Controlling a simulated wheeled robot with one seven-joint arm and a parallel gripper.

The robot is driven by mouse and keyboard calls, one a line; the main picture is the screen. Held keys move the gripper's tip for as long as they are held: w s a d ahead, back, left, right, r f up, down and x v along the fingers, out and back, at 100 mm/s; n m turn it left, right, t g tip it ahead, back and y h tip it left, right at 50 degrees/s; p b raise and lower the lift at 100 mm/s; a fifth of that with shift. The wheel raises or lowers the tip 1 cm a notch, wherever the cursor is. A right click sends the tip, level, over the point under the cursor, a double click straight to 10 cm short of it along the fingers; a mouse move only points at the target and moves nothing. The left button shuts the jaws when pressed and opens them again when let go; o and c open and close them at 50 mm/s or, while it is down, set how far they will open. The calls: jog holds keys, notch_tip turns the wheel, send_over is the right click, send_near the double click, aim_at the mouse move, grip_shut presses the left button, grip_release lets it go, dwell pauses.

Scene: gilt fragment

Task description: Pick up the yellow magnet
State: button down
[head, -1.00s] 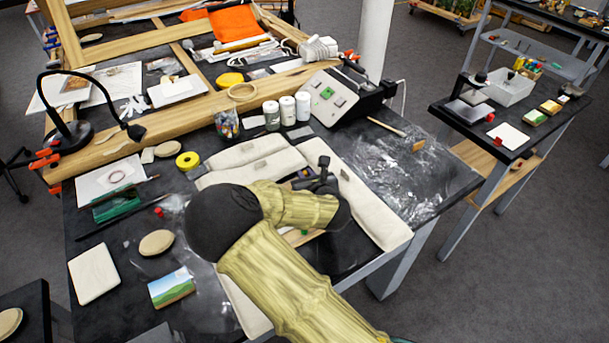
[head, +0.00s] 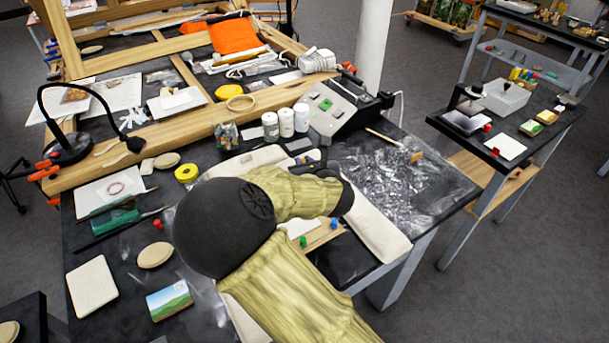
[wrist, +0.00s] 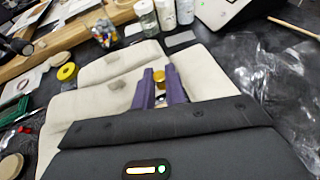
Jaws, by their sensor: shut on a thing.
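My gripper (wrist: 160,88) shows in the wrist view with its two purple fingers shut on the yellow magnet (wrist: 159,76). The small round yellow magnet sits between the fingertips, above the pale padded cloth. In the head view my forearm and wrist cover most of the gripper, and the magnet is hidden there. A green magnet (head: 303,242) and a blue magnet (head: 333,223) stand on a small wooden board (head: 322,238) below my arm.
A yellow tape roll (head: 186,172), several white jars (head: 286,122) and a grey control box (head: 340,105) stand around the padded cloth (head: 375,228). Crumpled clear plastic (head: 400,185) lies to the right. A lamp (head: 70,140) stands at the left.

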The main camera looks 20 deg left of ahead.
jog(key=shift+r, duration=0.5)
